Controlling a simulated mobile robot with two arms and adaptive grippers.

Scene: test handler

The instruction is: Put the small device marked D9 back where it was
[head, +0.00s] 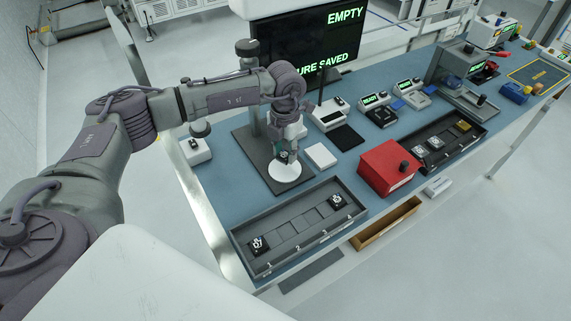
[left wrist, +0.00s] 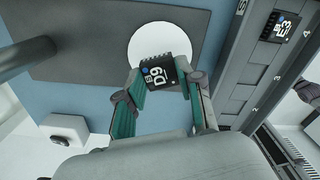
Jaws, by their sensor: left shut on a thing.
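My left gripper (head: 284,154) is over the white round disc (head: 285,173) on a dark plate. In the left wrist view the gripper (left wrist: 160,92) is shut on the small black device marked D9 (left wrist: 158,72), which overlaps the disc's near edge (left wrist: 158,38). I cannot tell whether D9 touches the disc. A long grey tray (head: 286,233) with numbered slots stands in front. One black device (head: 258,245) sits at its left end and another (head: 337,201) near its right end; the middle slots look empty. A device marked E3 (left wrist: 280,27) shows in the left wrist view. My right gripper is not in view.
A monitor (head: 308,50) behind reads EMPTY and SAVED. A white block (head: 320,156) stands just right of the disc. A red box (head: 386,168) and a second dark tray (head: 462,150) with devices are farther right.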

